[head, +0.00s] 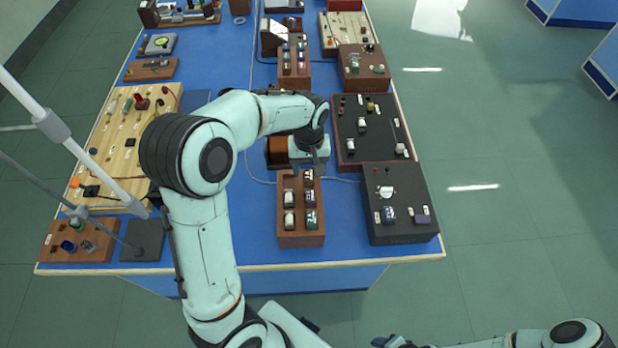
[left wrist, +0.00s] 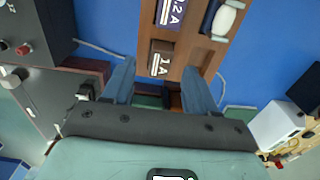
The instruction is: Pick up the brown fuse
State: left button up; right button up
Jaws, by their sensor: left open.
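The brown fuse (left wrist: 160,58), labelled 1 A, sits in the end slot of a wooden fuse rack (left wrist: 202,50). In the head view the rack (head: 301,240) stands near the front of the blue table, and the fuse (head: 309,176) is at its far right end. My left gripper (head: 309,164) is over that far end, pointing down. In the left wrist view its open fingertips (left wrist: 160,69) appear on either side of the brown fuse, with nothing held; their height above it is hard to judge. My right gripper is out of view.
A purple 2 A fuse (left wrist: 168,14) sits beside the brown one, and a white-bodied fuse (left wrist: 226,18) is in the other row. Dark instrument boxes (head: 402,230) stand close to the rack's right. Bare blue table (head: 258,215) lies to its left.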

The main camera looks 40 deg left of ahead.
aim_at(309, 175)
pick_arm(q)
jog(key=shift+f, duration=1.5)
grip_shut()
jog(key=shift+r, duration=0.15)
